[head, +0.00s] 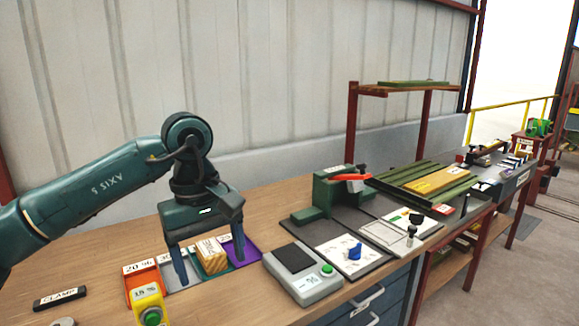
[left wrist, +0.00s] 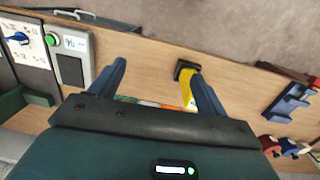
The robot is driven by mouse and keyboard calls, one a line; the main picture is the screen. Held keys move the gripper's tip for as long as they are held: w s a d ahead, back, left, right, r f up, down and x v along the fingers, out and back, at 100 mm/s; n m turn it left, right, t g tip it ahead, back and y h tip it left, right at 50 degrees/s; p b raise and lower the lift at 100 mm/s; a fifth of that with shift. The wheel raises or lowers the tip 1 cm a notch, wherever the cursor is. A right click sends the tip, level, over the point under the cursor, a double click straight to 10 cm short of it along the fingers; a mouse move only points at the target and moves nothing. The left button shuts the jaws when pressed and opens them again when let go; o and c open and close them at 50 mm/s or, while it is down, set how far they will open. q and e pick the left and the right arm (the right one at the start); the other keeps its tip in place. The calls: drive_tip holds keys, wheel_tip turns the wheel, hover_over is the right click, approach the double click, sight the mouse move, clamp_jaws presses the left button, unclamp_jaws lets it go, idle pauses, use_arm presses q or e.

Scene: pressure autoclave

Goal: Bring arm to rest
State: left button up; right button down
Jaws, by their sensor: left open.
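My left gripper (head: 210,264) points down over the wooden bench at the row of coloured trays, with its two blue fingers spread. A wooden block (head: 211,255) with printed text stands in the tray row and appears between the fingers in the head view. I cannot tell whether they touch it. In the left wrist view the open gripper (left wrist: 160,84) shows bench top and a yellow button box (left wrist: 187,92) beyond its fingers, and no block is visible between them. My right gripper is not in view.
An orange tray (head: 141,275) and a purple tray (head: 246,253) flank the block. The yellow button box (head: 148,304) stands in front. A scale (head: 301,274) and green press (head: 335,192) are to the right. A CLAMP label (head: 60,298) lies at left.

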use_arm(q)
drive_tip(key=s+d+f+n+g+h, duration=0.1)
drive_tip(key=s+d+f+g+h, duration=0.35)
drive_tip(key=d, duration=0.45)
drive_tip(key=s+d+r+n+g+h, duration=0.2)
drive_tip(key=s+d+n+h, duration=0.4)
drive_tip(key=d+n+h, duration=0.4)
drive_tip(key=w+a+f+m+t+y+p, duration=0.1)
drive_tip(key=w+a+f+m+t, duration=0.2)
drive_tip(key=m+t, duration=0.7)
drive_tip(key=w+a+f+m+t+y, duration=0.15)
drive_tip(key=a+f+m+t, duration=0.35)
drive_tip(key=m, duration=0.9)
drive_tip(key=w+a+f+m+t+p, duration=0.1)
drive_tip(key=w+a+f+m+t, duration=0.15)
drive_tip(key=m+t, duration=0.8)
drive_tip(key=s+a+f+n+g+y, duration=0.4)
drive_tip(key=s+a+f+n, duration=0.1)
drive_tip(key=f, duration=0.5)
drive_tip(key=s+a+f+n+g+y, duration=0.4)
drive_tip(key=s+f+n, duration=0.4)
drive_tip(key=f, duration=0.2)
drive_tip(key=shift+s+a+f+n+y, duration=0.2)
drive_tip(key=shift+a+n+y, duration=0.15)
drive_tip(key=shift+a+y, duration=0.5)
